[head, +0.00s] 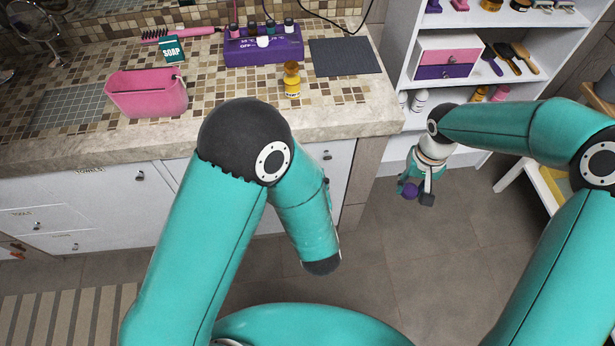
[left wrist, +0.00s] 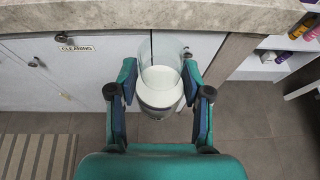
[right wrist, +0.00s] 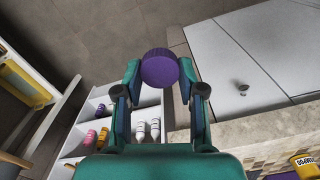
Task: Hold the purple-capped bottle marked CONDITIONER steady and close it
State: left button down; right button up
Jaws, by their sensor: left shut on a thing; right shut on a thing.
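My left gripper (left wrist: 160,90) is shut around an open bottle (left wrist: 160,97) with a clear upper wall and white inside. No cap is on it, and no marking shows. In the head view my left arm hides that gripper and the bottle. My right gripper (head: 417,194) is shut on a purple cap (head: 410,191), low over the floor to the right of the counter. In the right wrist view the round ridged cap (right wrist: 159,67) sits between the fingertips of the right gripper (right wrist: 159,80). Cap and bottle are well apart.
The stone counter (head: 225,137) holds a pink bin (head: 147,95), a purple rack (head: 263,52) with small bottles, a yellow bottle (head: 291,82) and a dark mat (head: 345,57). White shelves (head: 398,75) stand at the right. Floor between my arms is clear.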

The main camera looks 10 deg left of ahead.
jog(key=m, duration=0.2)
jog(key=shift+s+d+r+m, duration=0.15)
jog(key=shift+s+d+m, duration=0.05)
jog(key=shift+s+m, duration=0.15)
jog(key=m, duration=0.2)
jog(key=r+m, duration=0.1)
jog(key=m, duration=0.1)
jog(key=shift+d+r, duration=0.15)
jog(key=a+r+m, duration=0.1)
jog(key=a+r, duration=0.3)
jog(key=a, duration=0.4)
jog(key=a+r+m, duration=0.2)
jog(key=a+r, duration=0.2)
jog(key=a, duration=0.4)
jog(key=a+r+m, duration=0.2)
jog(key=a+r, duration=0.2)
jog(key=a, duration=0.4)
jog(key=shift+s+a+r+m, duration=0.15)
jog(key=shift+a+r+m, duration=0.05)
jog(key=shift+a+m, duration=0.05)
jog(key=shift+f, duration=0.1)
jog(key=shift+f, duration=1.95)
